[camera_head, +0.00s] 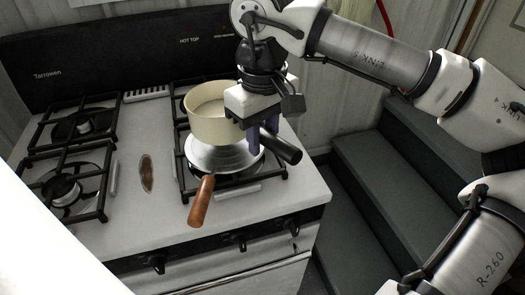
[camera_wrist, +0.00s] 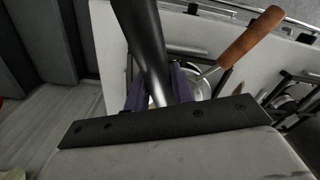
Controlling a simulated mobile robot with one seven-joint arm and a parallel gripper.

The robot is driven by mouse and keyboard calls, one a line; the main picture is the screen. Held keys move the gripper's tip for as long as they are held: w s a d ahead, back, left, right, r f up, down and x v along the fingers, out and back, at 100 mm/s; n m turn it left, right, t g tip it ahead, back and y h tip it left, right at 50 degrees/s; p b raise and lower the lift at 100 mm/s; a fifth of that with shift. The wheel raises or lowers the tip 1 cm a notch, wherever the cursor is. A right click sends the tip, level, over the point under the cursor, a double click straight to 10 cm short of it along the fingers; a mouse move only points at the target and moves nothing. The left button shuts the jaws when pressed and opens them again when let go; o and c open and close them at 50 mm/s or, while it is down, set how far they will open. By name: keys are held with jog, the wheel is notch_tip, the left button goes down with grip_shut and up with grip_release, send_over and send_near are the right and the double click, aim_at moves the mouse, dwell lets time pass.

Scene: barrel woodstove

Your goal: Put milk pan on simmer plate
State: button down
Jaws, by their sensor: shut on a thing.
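The milk pan (camera_head: 205,128) is cream with a black handle (camera_head: 283,148) and is upright. My gripper (camera_head: 256,140), with purple fingers, is shut on this handle. The wrist view shows the handle (camera_wrist: 147,45) running between the fingers (camera_wrist: 160,90). The simmer plate (camera_head: 222,158) is a round silver disc with a wooden handle (camera_head: 202,201), lying on the front right burner. The pan overlaps the plate's back left part in the head view; I cannot tell whether they touch. The plate (camera_wrist: 200,88) is partly hidden in the wrist view.
The white stove (camera_head: 135,215) has other black burner grates (camera_head: 72,190) to the left and behind. A brown spoon rest (camera_head: 146,173) lies mid-stove. Knobs (camera_head: 240,241) line the front. Dark grey steps (camera_head: 385,165) stand to the right.

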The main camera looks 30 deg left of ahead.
jog(key=shift+f, duration=2.15)
jog(key=c, duration=1.2)
grip_release()
notch_tip(320, 180, up, 12)
jog(key=shift+r, duration=0.1)
